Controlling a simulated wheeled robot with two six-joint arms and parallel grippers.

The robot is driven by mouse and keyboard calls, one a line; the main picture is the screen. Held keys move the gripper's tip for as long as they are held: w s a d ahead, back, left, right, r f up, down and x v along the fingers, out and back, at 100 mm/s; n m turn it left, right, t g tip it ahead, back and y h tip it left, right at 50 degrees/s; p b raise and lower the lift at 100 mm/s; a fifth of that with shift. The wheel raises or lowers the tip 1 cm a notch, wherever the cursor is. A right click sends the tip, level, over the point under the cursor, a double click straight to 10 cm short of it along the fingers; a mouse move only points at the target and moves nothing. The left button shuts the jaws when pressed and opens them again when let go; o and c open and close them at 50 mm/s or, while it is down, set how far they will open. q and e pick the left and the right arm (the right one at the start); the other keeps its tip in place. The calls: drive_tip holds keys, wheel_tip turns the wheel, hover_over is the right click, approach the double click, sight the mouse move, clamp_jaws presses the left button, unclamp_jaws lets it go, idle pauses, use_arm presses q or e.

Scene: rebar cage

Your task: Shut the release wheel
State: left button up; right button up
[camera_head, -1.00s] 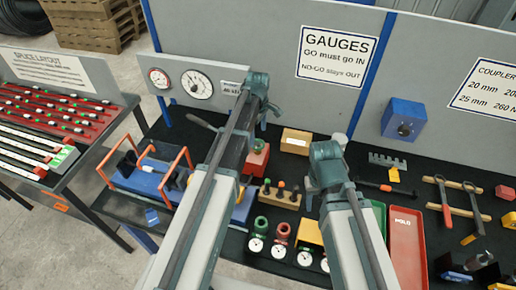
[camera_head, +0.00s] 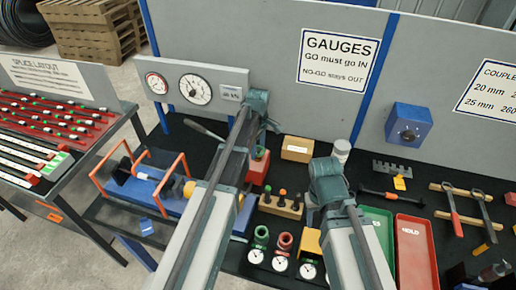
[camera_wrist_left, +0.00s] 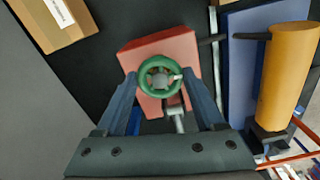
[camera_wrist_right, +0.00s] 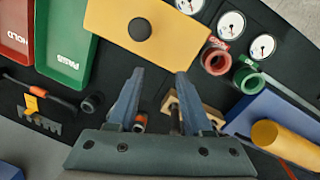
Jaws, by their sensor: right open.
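The green release wheel (camera_wrist_left: 160,77) sits on a red block (camera_wrist_left: 185,48) in the left wrist view. In the head view the red block (camera_head: 256,172) shows beside the blue press bed, partly behind my left arm. My left gripper (camera_wrist_left: 159,76) is open, with one finger on each side of the wheel's rim. I cannot tell whether the fingers touch the rim. The left gripper in the head view (camera_head: 264,125) is over the block. My right gripper (camera_wrist_right: 153,75) is open and empty above the bench, near a yellow block (camera_wrist_right: 150,25) and a wooden plug holder.
A blue press (camera_head: 150,195) with orange guards and a yellow cylinder (camera_wrist_left: 290,75) stands beside the block. Dial gauges (camera_head: 282,263), a green tray (camera_head: 378,230) and a red tray (camera_head: 411,250) crowd the bench. A grey panel (camera_head: 270,60) rises behind.

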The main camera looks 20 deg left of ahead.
use_arm(q)
drive_tip(key=c, duration=0.6)
